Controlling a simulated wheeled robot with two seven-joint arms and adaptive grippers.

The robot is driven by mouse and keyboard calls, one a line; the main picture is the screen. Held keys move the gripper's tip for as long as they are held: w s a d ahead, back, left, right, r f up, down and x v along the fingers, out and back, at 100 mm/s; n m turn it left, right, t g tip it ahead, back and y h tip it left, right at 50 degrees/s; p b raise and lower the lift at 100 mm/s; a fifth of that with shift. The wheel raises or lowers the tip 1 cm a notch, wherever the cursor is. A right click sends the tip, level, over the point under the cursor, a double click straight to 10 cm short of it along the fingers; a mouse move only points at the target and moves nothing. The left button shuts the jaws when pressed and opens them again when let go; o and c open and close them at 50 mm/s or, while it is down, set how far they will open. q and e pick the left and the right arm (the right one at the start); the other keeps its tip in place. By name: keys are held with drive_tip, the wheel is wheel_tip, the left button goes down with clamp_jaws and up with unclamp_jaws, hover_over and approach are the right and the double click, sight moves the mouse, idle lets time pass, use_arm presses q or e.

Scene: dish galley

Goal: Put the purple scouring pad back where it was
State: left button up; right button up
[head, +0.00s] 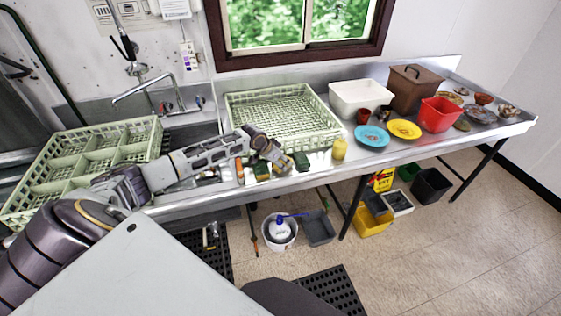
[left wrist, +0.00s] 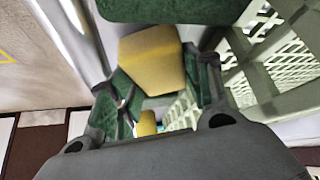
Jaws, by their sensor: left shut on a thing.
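I see no purple scouring pad in either view. My left gripper (head: 280,161) is low over the front strip of the steel counter, in front of the large green rack. It is shut on what looks like a yellow sponge block (left wrist: 152,60), which shows between its fingers in the left wrist view; the fingers hide part of it. Dark green pads lie on both sides of the gripper, one to its left (head: 262,171) and one to its right (head: 301,161). A green pad also fills the top of the left wrist view (left wrist: 150,9). My right gripper does not show.
The green rack (head: 232,105) stands right behind the gripper. A yellow container (head: 339,149) stands to its right, then blue (head: 371,136) and yellow (head: 404,129) plates. A divided green rack (head: 146,129) is at left. The counter's front edge is close.

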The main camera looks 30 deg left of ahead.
use_arm(q)
drive_tip(key=shift+f, duration=0.2)
drive_tip(key=o, duration=0.9)
drive_tip(key=shift+s+r, duration=0.1)
drive_tip(key=shift+r, duration=0.05)
drive_tip(key=shift+b+v, duration=0.7)
drive_tip(key=shift+v, duration=5.15)
